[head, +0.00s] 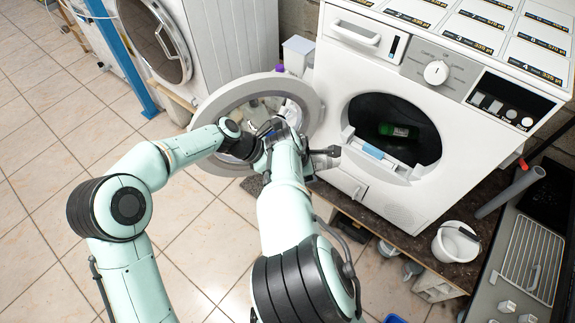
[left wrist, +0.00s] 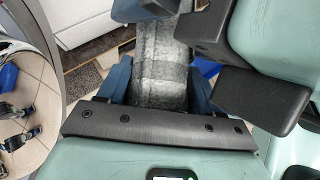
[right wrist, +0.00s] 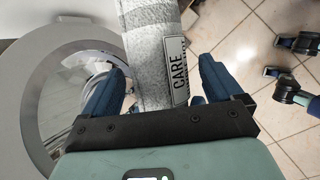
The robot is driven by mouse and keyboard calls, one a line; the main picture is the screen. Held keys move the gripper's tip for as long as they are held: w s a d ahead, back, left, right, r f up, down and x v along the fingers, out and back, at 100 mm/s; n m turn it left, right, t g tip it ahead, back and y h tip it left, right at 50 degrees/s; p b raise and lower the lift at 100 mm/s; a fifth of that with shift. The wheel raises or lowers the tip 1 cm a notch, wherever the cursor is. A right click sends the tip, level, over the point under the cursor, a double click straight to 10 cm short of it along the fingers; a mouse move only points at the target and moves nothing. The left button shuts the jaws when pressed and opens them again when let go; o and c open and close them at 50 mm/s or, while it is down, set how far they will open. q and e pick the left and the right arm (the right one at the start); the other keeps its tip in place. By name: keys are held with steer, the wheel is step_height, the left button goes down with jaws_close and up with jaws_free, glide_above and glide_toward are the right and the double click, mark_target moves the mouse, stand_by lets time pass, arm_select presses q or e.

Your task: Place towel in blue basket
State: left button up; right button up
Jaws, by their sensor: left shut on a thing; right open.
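A grey, fuzzy towel (left wrist: 163,72) lies between the blue fingers of my left gripper (left wrist: 161,88), which is shut on it. The towel also shows in the right wrist view (right wrist: 150,42), with a white "CARE" label on it. There it passes in front of my open right gripper (right wrist: 162,85), with a blue finger to either side. In the head view both grippers are close together by the open washer door, and my arms largely hide the towel. A blue edge (head: 394,318) at the bottom of the head view may be the blue basket; too little shows to tell.
The round washer door (head: 213,108) stands open beside my grippers. The washer (head: 340,85) has an open drum with a green item (head: 397,130) inside. A white bucket (head: 447,246) stands at right. Tiled floor (head: 60,135) at left is clear.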

steer(key=v, duration=1)
steer(key=d+r+m+t+y, duration=0.2)
steer(key=d+r+m, duration=0.2)
steer(key=d+r, duration=0.2)
steer(key=w+d+f+m+y, duration=0.2)
steer(key=d+f+m+y, duration=0.15)
steer(key=d+m, duration=0.55)
steer(key=s+f+m+g+y, duration=0.15)
steer(key=s+f+m, duration=0.3)
steer(key=f, duration=1.05)
steer(key=s+f+m+g+y, duration=0.1)
steer(key=s+f+m+g, duration=0.3)
steer(key=f, duration=1.1)
steer(key=s+a+f+m+g, duration=0.1)
steer(key=s+a+f, duration=0.1)
steer(key=s+f, duration=0.5)
steer(key=s+a+f+m+g+h, duration=0.1)
steer(key=s+f, duration=0.6)
steer(key=s, duration=0.7)
steer(key=shift+s+a+f, duration=0.15)
steer(key=shift+a+f, duration=0.2)
steer(key=shift+a, duration=0.25)
